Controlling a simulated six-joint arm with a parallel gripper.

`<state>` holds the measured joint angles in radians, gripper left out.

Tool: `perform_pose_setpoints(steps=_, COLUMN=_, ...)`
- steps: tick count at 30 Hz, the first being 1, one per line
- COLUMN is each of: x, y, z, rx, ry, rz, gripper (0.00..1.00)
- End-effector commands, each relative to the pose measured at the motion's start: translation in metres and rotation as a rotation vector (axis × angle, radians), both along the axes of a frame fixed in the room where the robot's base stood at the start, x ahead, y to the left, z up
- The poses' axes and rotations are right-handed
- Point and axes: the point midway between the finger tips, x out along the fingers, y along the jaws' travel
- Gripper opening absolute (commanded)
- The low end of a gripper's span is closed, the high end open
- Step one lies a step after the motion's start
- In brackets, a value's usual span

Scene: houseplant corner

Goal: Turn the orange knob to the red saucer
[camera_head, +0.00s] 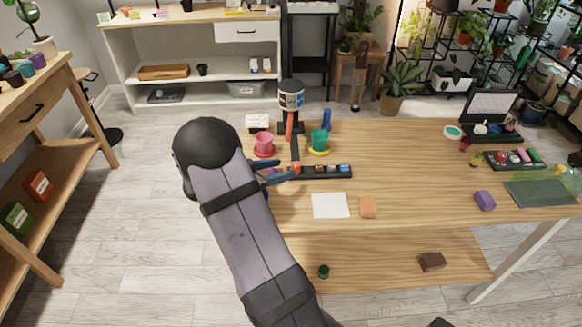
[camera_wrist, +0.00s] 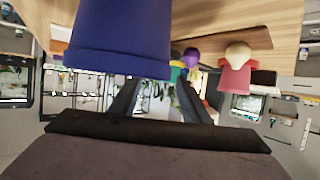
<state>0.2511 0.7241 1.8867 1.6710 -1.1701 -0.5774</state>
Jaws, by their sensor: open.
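The orange knob (camera_head: 297,168) shows as a small orange piece at the left end of a dark strip (camera_head: 325,172) on the table. My gripper (camera_head: 283,170) is open, with its fingers close to the knob; contact cannot be told. In the wrist view, the space between my fingers (camera_wrist: 155,98) shows no clearly held thing, and I cannot make out the knob there. The red saucer (camera_head: 265,154) lies behind my gripper with a pink-red pot (camera_head: 263,139) on it. A pink-red pot (camera_wrist: 237,75) also shows in the wrist view.
A teal pot (camera_head: 320,137) stands on a yellow saucer (camera_head: 319,152). A dark-capped container (camera_head: 291,95) stands behind. A large blue pot (camera_wrist: 118,38) fills the wrist view's upper left. A white sheet (camera_head: 330,205) and orange pad (camera_head: 367,206) lie in front of the strip.

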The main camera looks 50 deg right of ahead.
Motion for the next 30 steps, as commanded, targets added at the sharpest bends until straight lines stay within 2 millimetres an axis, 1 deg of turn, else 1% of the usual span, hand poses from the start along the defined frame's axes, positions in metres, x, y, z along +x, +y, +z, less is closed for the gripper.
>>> perform_pose_setpoints(steps=1, x=-0.002, y=-0.007, z=-0.003, rx=0.000, ry=0.002, rz=-0.004, gripper=0.43)
perform_pose_setpoints(steps=6, x=-0.005, y=-0.027, z=-0.011, rx=0.000, ry=0.000, rz=-0.003, gripper=0.43)
perform_pose_setpoints(steps=12, x=-0.006, y=-0.043, z=-0.018, rx=0.000, ry=0.000, rz=-0.001, gripper=0.43)
perform_pose_setpoints(steps=16, x=-0.006, y=-0.046, z=-0.019, rx=0.000, ry=-0.001, rz=0.001, gripper=0.43)
perform_pose_setpoints(steps=23, x=-0.006, y=-0.047, z=-0.020, rx=0.000, ry=-0.001, rz=0.001, gripper=0.43)
perform_pose_setpoints(steps=26, x=-0.006, y=-0.047, z=-0.020, rx=0.000, ry=-0.001, rz=0.001, gripper=0.21)
perform_pose_setpoints(steps=27, x=-0.006, y=-0.047, z=-0.020, rx=0.000, ry=-0.001, rz=0.001, gripper=0.11)
perform_pose_setpoints(steps=28, x=-0.006, y=-0.046, z=-0.020, rx=0.000, ry=-0.001, rz=0.001, gripper=0.04)
perform_pose_setpoints(steps=29, x=-0.006, y=-0.046, z=-0.020, rx=0.000, ry=-0.001, rz=0.001, gripper=0.02)
perform_pose_setpoints(steps=30, x=-0.006, y=-0.046, z=-0.020, rx=0.000, ry=-0.001, rz=0.001, gripper=0.02)
